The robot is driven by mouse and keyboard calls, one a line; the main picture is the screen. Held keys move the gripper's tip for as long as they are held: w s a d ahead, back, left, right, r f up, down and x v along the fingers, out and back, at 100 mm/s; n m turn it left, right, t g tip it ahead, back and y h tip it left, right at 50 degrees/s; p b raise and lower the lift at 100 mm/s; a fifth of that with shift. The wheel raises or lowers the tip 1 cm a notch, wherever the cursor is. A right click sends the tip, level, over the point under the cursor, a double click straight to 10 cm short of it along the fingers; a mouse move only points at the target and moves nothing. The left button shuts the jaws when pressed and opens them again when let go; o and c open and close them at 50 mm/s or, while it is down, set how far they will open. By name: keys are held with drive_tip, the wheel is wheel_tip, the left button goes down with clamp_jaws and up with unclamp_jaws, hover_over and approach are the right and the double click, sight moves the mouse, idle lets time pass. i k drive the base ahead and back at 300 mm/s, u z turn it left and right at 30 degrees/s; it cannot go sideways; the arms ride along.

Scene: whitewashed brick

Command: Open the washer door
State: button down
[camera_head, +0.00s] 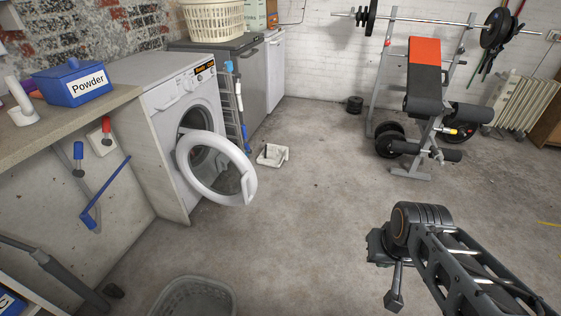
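The white washer (172,103) stands at the left against the counter. Its round white door (247,180) is swung wide open towards the room, with a glass middle. The dark drum opening shows behind the door, partly hidden by it. My arm reaches in from the lower right. My gripper (391,290) appears at the arm's near end, well to the right of the door and apart from it. Its fingers are too unclear to tell whether they are open or shut.
A laundry basket (194,297) sits on the floor at the bottom. A small white tray (272,155) lies beyond the door. A blue powder box (73,84) is on the counter (30,134). A weight bench (424,90) stands at the back right. The middle floor is clear.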

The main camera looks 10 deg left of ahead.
sight(216, 169)
drive_tip(key=u, duration=1.05)
drive_tip(key=k, duration=0.1)
drive_tip(key=z, duration=1.2)
drive_tip(key=i, duration=1.05)
drive_tip(key=u, duration=1.35)
drive_tip(key=i, duration=0.65)
drive_tip(key=u, duration=0.7)
